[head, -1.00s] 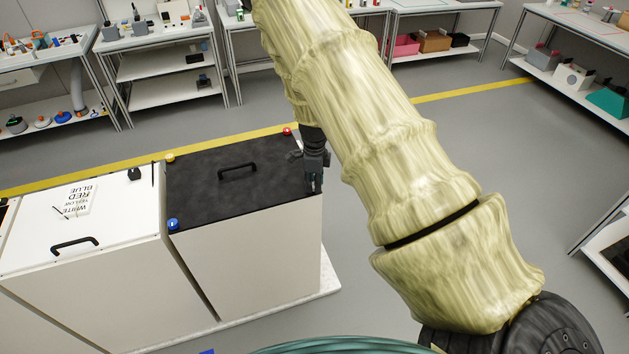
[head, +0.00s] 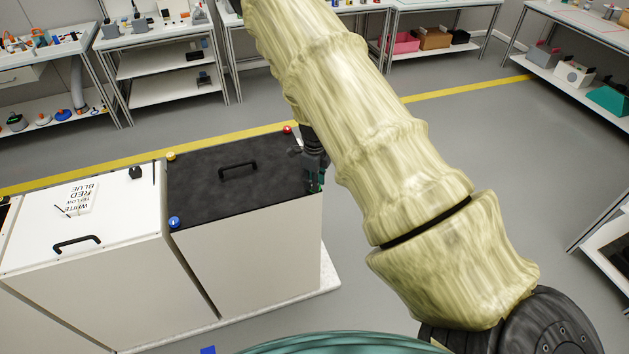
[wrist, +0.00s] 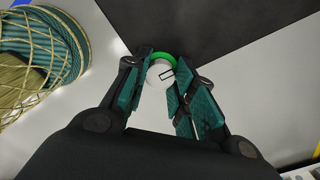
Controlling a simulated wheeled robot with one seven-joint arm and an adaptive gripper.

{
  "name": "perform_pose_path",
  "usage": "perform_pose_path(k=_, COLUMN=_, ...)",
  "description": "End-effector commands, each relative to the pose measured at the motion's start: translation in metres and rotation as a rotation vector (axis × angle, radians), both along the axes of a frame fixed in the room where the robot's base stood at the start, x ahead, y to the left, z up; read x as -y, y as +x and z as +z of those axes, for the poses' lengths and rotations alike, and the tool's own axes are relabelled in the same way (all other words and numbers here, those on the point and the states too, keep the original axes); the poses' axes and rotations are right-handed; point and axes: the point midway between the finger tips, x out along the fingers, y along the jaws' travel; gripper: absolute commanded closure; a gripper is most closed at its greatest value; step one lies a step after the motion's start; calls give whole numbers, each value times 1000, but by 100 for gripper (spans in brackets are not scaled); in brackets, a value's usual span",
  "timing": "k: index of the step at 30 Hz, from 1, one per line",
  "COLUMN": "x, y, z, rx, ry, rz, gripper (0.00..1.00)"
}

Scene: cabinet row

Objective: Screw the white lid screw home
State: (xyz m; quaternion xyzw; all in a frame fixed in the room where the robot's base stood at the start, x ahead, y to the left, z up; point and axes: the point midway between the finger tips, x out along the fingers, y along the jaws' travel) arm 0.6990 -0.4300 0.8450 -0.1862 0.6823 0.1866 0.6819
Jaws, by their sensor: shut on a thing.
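The white lid screw (wrist: 158,74) shows in the wrist view between my gripper's fingers, with a dark mark on its head and a green ring (wrist: 163,56) partly around it. My gripper (wrist: 166,72) is shut on it, with teal pads on both sides. In the head view my gripper (head: 315,186) is at the near right corner of the black lid (head: 225,200), and the screw is hidden there. The lid's other corners carry a blue screw (head: 174,222), a yellow screw (head: 171,156) and a red screw (head: 287,129).
A black handle (head: 238,170) stands up on the lid. A white-topped cabinet (head: 120,225) to the left has a colour-word sheet (head: 78,197), a handle (head: 76,244) and a small black object (head: 135,172). Grey floor (head: 470,140) is clear to the right.

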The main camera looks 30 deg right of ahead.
Motion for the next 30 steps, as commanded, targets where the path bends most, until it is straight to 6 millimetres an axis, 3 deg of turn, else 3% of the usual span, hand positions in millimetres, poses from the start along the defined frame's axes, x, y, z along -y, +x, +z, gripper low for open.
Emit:
perform_pose_path(k=2, x=0, y=1, z=1, rx=1, ry=0, rz=0, gripper=98)
perform_pose_path(k=3, x=0, y=1, z=1, rx=1, ry=0, rz=0, gripper=71)
perform_pose_path(k=6, x=0, y=0, z=1, rx=1, ry=0, rz=0, gripper=52)
perform_pose_path(k=19, x=0, y=1, z=6, rx=1, ry=0, rz=1, gripper=51)
perform_pose_path(k=23, x=0, y=1, z=22, rx=2, ry=0, rz=2, gripper=51)
perform_pose_path(k=30, x=0, y=1, z=66, rx=3, ry=-2, rz=2, gripper=51)
